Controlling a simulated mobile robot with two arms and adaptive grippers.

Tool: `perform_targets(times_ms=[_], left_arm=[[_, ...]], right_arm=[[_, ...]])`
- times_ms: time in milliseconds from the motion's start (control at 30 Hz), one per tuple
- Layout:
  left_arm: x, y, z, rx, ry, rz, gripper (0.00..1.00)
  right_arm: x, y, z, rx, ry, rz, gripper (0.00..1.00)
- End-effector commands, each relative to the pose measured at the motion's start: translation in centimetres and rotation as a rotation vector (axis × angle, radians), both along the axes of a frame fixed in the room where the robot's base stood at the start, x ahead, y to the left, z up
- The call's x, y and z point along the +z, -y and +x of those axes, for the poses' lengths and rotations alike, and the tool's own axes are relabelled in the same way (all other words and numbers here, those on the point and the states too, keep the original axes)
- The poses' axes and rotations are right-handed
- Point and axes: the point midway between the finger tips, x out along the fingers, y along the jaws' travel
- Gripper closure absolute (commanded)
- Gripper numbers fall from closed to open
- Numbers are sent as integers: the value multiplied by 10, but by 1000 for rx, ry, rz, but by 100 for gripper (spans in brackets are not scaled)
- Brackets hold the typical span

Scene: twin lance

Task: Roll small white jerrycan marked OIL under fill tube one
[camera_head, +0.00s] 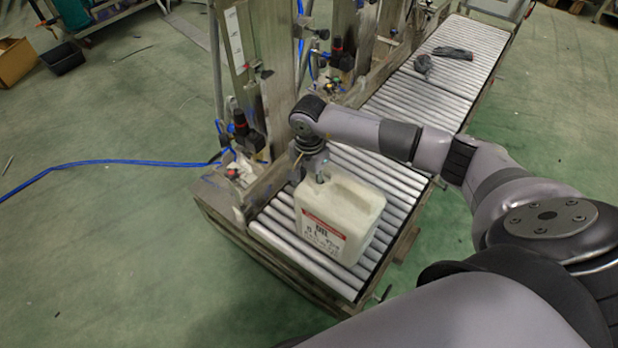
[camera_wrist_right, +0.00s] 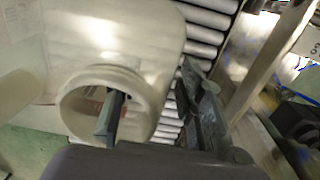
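The white jerrycan (camera_head: 350,205) stands upright on the near end of the roller conveyor, with a red-banded label facing the front; its lettering is blurred. My right gripper (camera_head: 314,172) is at the can's open mouth, on its left top side. In the right wrist view the can (camera_wrist_right: 120,30) fills the left part. My right gripper (camera_wrist_right: 152,103) is open there: one finger shows within the ring of the mouth, the other outside it, with a gap to the rim. I cannot pick out fill tube one for certain among the machine parts. My left gripper is not in view.
The roller conveyor (camera_head: 395,110) runs to the upper right, with clear rollers behind the can. A dark grey object (camera_head: 452,53) lies far along it. The filling machine's upright (camera_head: 262,75) stands along its left side. A blue hose (camera_head: 110,163) lies on the green floor.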

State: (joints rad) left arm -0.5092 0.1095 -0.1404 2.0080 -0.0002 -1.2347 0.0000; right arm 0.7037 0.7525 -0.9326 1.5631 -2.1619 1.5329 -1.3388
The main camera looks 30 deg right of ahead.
Motion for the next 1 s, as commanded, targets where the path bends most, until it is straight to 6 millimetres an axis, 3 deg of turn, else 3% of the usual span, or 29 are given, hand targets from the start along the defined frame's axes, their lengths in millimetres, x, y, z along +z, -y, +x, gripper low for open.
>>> perform_targets(times_ms=[100,600,1000], left_arm=[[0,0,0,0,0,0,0],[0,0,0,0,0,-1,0],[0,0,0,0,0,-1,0]], right_arm=[[0,0,0,0,0,0,66],[0,0,0,0,0,0,99],[0,0,0,0,0,0,100]])
